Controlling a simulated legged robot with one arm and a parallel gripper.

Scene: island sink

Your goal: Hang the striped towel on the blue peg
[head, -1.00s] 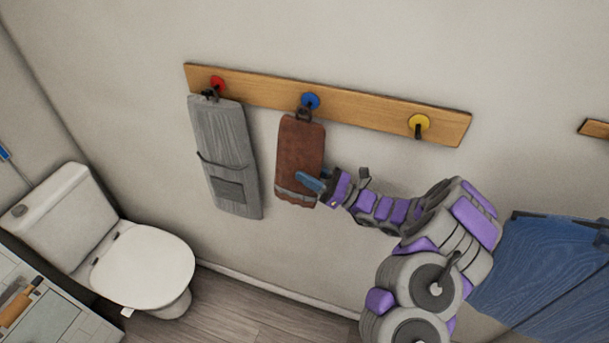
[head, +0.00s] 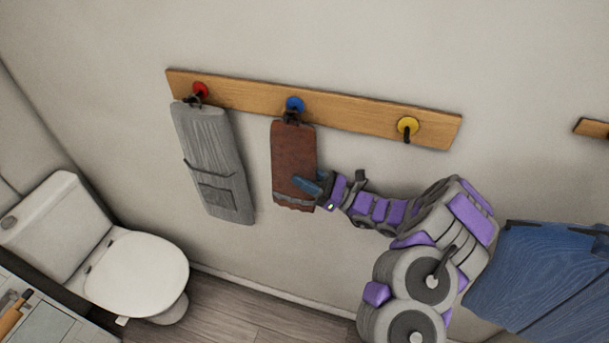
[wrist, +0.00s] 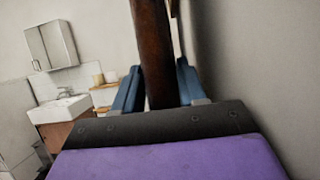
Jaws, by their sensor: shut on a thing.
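The brown towel (head: 293,155) with a grey stripe near its lower edge is at the blue peg (head: 295,105) on the wooden rail. Its dark loop is at the peg; whether the loop is fully over the hook is too small to tell. My gripper (head: 312,185) is shut on the towel's lower right edge. In the wrist view the towel (wrist: 152,55) stands edge-on between the two blue fingers of my gripper (wrist: 156,88). The towel hangs nearly upright, close to the wall.
A grey apron-like cloth (head: 215,165) hangs from the red peg (head: 200,90). The yellow peg (head: 408,126) is bare. A blue cloth (head: 545,275) is at the right. A toilet (head: 140,272) stands at lower left. The wrist view shows a sink (wrist: 62,108) and mirror cabinet (wrist: 51,45).

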